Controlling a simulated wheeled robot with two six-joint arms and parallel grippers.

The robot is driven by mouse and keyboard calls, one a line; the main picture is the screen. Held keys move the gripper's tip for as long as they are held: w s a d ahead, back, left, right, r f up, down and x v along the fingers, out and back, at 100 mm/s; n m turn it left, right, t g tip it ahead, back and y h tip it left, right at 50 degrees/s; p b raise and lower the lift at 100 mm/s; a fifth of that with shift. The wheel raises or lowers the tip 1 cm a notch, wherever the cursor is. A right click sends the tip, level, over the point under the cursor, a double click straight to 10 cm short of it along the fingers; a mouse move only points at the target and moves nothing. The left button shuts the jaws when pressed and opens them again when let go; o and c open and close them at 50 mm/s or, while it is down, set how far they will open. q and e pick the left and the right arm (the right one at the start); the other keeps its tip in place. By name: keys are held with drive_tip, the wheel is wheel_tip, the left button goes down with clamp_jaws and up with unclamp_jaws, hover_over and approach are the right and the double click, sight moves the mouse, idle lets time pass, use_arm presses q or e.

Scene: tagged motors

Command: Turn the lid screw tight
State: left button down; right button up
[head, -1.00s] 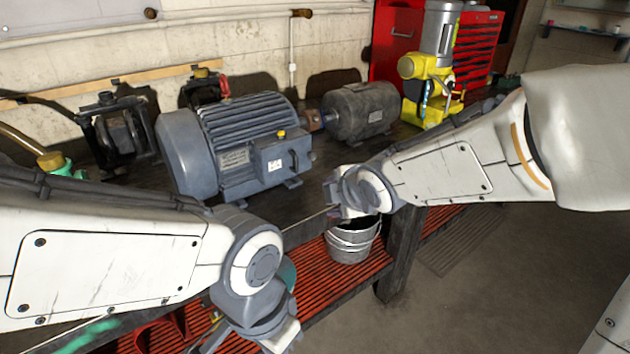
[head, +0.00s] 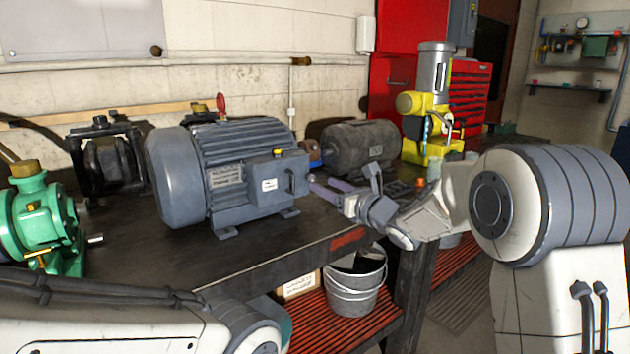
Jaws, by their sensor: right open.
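The big blue-grey motor (head: 215,170) stands on the dark workbench, with a terminal box (head: 272,190) on its right-hand side. The box's lid carries a white label (head: 269,184) and has a yellow part (head: 277,152) above it. The lid screw itself is too small to make out. My right gripper (head: 318,187) is open and points left, its purplish fingers just right of the terminal box. I cannot tell whether they touch it. I see nothing between them. My left arm crosses the lower left, and its gripper is outside the picture.
A green pump (head: 40,220) stands at the left, and a dark grey motor (head: 360,147) and a yellow machine (head: 430,115) stand behind my right gripper. A metal bucket (head: 355,285) sits on the red lower shelf. The bench front below the motor is clear.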

sight(313, 179)
drive_tip(key=x, duration=0.5)
drive_tip(key=shift+p, duration=0.4)
clamp_jaws()
